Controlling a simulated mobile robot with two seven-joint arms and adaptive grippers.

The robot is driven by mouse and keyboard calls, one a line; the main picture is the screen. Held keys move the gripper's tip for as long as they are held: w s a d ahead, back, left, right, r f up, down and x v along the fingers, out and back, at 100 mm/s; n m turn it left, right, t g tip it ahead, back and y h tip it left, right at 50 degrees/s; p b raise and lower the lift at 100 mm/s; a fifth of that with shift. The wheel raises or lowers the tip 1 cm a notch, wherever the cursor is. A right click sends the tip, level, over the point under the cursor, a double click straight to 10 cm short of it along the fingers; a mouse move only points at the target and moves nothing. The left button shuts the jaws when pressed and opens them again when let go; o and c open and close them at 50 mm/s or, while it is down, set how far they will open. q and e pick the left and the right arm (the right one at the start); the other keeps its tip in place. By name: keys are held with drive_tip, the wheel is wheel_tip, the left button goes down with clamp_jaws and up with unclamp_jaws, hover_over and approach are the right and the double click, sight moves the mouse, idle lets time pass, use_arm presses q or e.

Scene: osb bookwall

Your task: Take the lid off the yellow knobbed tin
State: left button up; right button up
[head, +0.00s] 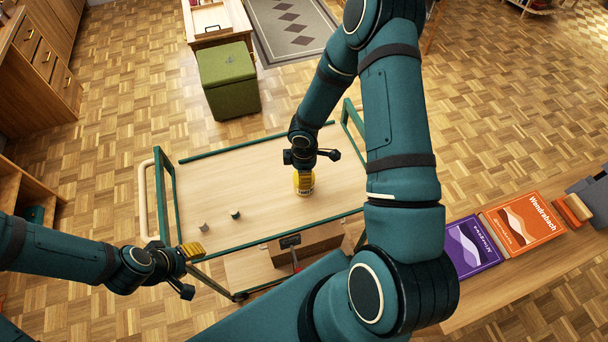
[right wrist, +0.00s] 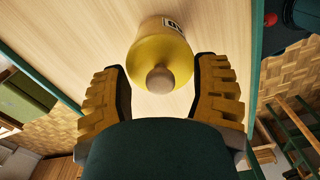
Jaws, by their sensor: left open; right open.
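The yellow tin (head: 304,185) stands on the top of the wooden trolley (head: 260,170), toward its right side. In the right wrist view the tin (right wrist: 158,35) shows its lid from above, with a round brownish knob (right wrist: 160,79) in the middle. My right gripper (right wrist: 162,68) is open, its two yellow-padded fingers apart on either side of the lid, with clear gaps to it. In the head view my right gripper (head: 306,163) is directly over the tin and partly hides it. My left gripper (head: 190,270) is open and empty by the trolley's near left corner.
A small grey piece (head: 203,227) and a small dark green piece (head: 235,214) lie on the trolley's near left part. Green rails edge the trolley. A brown box (head: 310,242) sits lower down. Purple (head: 472,246) and orange (head: 524,224) books lie at right. The trolley's far left is clear.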

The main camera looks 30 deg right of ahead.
drive_tip(key=shift+f, duration=0.2)
clamp_jaws()
